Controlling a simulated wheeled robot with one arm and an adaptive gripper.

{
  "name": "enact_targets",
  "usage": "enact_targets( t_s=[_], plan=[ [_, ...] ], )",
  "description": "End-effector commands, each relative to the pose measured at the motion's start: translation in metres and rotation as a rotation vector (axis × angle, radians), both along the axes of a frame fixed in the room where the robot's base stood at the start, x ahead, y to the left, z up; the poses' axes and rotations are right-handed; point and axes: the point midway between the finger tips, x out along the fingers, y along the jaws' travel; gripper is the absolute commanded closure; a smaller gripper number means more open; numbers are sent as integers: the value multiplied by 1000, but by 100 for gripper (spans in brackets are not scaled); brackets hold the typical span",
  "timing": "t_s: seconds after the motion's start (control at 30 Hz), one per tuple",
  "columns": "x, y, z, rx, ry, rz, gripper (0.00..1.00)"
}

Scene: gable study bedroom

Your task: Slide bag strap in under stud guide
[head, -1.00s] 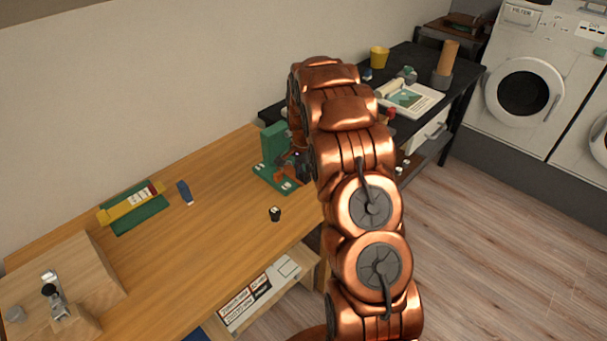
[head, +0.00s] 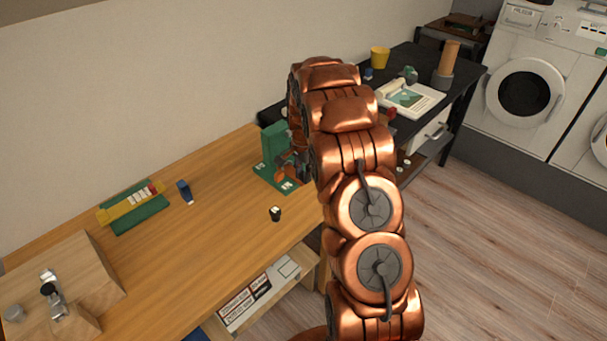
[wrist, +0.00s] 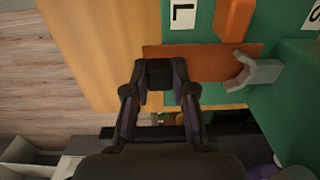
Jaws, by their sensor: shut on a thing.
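The brown-orange strap (wrist: 205,62) lies across the green fixture in the wrist view, its left end at my gripper (wrist: 160,78). My gripper is shut on that end. A grey forked piece (wrist: 257,71), perhaps the stud guide, is at the strap's right end and overlaps it in the picture; I cannot tell whether the strap is under it. An orange block (wrist: 235,18) stands just above the strap. In the head view the green fixture (head: 274,140) is at the table's far right end, and my arm hides much of my gripper and the strap.
The wooden table (head: 190,240) holds a small black piece (head: 275,214), a blue block (head: 185,191) and a green-and-yellow tray (head: 140,220). The table's middle is mostly clear.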

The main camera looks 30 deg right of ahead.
Motion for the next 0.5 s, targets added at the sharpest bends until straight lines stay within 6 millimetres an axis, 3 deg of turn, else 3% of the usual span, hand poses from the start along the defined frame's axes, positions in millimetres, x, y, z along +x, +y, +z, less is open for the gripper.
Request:
enact_targets(
  t_s=[0.03,0.07,0.1,0.33,0.5],
  plan=[
    [0,0,0,0,0,0,100],
    [0,0,0,0,0,0,74],
    [0,0,0,0,0,0,70],
    [0,0,0,0,0,0,46],
    [0,0,0,0,0,0,46]
  ],
)
